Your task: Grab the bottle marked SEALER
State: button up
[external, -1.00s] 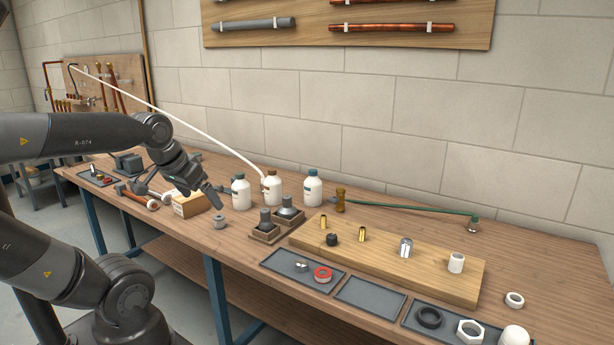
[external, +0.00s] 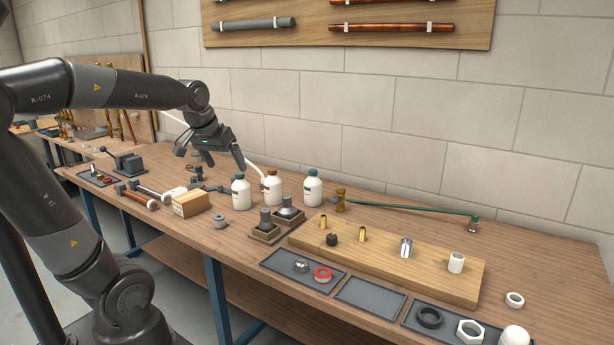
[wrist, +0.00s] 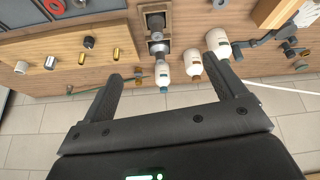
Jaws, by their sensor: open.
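Three white bottles stand upright in a row towards the back of the bench: a green-capped one (external: 240,194), a brown-capped one (external: 272,190) and a blue-capped one (external: 313,190). Their labels are too small to read, so I cannot tell which is marked SEALER. My gripper (external: 211,159) is open and empty, above and left of the row in the external view; one finger appears close to the green cap. In the wrist view the blue-capped bottle (wrist: 164,71) and brown-capped bottle (wrist: 194,67) show between the fingers. The green-capped bottle (wrist: 216,40) is partly behind the right finger.
Two small wooden trays with grey parts (external: 264,232) stand in front of the bottles. A wooden board (external: 400,277) with fittings and a brass-ended green hose (external: 410,209) lie right.

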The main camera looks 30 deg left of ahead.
jog(key=w+a+n, duration=0.1)
jog(key=w+a, duration=0.2)
jog(key=w, duration=0.6)
jog(key=n+g+y, duration=0.2)
jog(key=n, duration=0.2)
send_near(272, 170)
jog(key=f, duration=0.2)
jog(key=x, duration=1.1)
jog(key=shift+w+a+r, duration=0.15)
jog(key=shift+w+a, duration=0.1)
jog(key=shift+w, duration=0.1)
jog(key=shift+r+t, duration=0.1)
jog(key=shift+t, duration=0.2)
jog(key=c, duration=1.7)
